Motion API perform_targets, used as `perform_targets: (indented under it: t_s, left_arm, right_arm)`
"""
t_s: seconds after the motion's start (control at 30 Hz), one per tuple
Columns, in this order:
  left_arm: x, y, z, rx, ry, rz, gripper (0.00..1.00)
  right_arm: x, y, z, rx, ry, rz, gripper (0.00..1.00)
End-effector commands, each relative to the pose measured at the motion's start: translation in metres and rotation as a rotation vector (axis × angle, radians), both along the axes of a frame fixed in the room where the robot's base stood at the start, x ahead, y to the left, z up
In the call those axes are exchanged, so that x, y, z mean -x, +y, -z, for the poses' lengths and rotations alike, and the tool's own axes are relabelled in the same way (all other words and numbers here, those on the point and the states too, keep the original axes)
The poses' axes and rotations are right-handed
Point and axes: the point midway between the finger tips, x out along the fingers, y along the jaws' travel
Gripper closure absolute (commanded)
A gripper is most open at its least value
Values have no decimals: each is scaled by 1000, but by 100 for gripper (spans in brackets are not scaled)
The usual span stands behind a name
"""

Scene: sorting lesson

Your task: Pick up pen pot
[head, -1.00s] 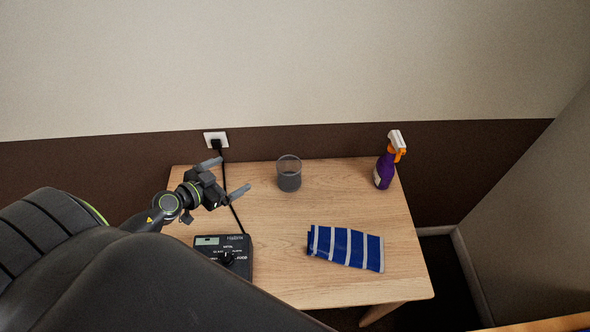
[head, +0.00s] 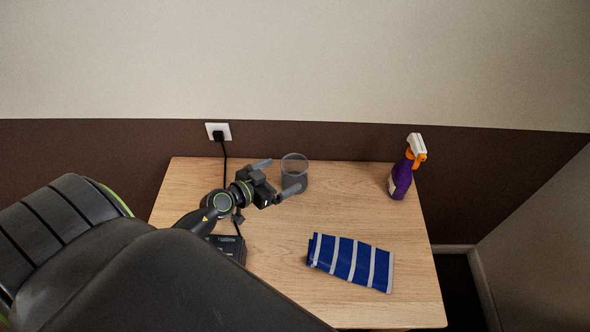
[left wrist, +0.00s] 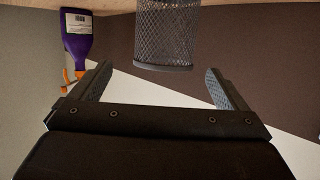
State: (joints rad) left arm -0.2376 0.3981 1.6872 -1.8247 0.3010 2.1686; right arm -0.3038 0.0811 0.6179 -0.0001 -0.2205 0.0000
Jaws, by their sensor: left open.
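The pen pot (head: 294,172) is a dark grey mesh cup standing upright near the back of the wooden table. In the left wrist view the mesh pot (left wrist: 167,36) shows ahead of the fingers, between their lines and a little beyond the tips. My left gripper (head: 277,178) is open and empty, just left of the pot in the head view. Its two fingers (left wrist: 158,84) are spread wide in the wrist view. I cannot tell whether a finger touches the pot. My right gripper is not in view.
A purple spray bottle (head: 402,175) with an orange and white head stands at the back right. A blue striped cloth (head: 350,262) lies at the front right. A black device (head: 229,247) is partly hidden under my left arm. A cable runs from the wall socket (head: 218,131).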

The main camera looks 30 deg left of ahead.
Motion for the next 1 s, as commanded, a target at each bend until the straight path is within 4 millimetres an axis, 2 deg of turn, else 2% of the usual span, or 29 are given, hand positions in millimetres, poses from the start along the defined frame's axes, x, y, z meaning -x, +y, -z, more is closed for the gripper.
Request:
perform_targets:
  t_s: [0.1, 0.27, 0.6, 0.87, 0.9, 1.0]
  left_arm:
    - [-13, -3, 4, 1, -1, 0, 4]
    - [-22, -4, 7, 0, -1, 0, 4]
    - [-63, -10, 19, 1, -1, -1, 4]
    - [-66, -10, 18, 1, 0, -1, 4]
    - [-66, -10, 18, 1, 0, -1, 6]
    - [-66, -10, 18, 1, 0, -1, 19]
  right_arm:
    - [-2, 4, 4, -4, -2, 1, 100]
    - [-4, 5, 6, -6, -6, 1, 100]
    - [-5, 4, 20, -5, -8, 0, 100]
    - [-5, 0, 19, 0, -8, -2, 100]
    - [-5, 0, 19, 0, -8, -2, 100]
    - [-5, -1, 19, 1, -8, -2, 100]
